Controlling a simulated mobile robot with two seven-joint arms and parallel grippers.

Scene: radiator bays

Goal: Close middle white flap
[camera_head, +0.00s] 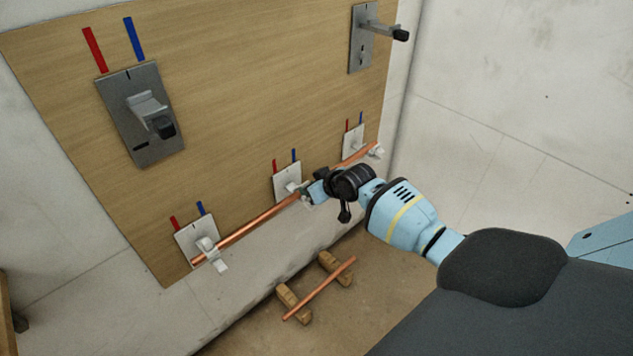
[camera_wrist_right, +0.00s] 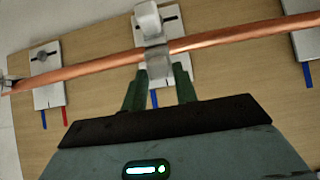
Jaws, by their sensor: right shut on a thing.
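The middle white flap belongs to the clip on the middle white plate (camera_head: 287,178), by the copper pipe (camera_head: 250,225). In the right wrist view the clip's light part (camera_wrist_right: 147,20) stands above the pipe, and a greyer part (camera_wrist_right: 157,65) crosses the pipe between my fingertips. My right gripper (camera_head: 306,191) is at this clip, and its fingers (camera_wrist_right: 160,85) are shut on the flap. The gripper partly hides the clip in the head view. I cannot tell how far the flap is closed. My left gripper is not in view.
The left clip (camera_head: 210,252) and right clip (camera_head: 375,151) are at the pipe's ends. Grey plates with brackets (camera_head: 152,118) (camera_head: 372,30) are higher on the wooden board (camera_head: 230,90). A short copper pipe (camera_head: 320,288) lies on wooden blocks (camera_head: 293,300) below.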

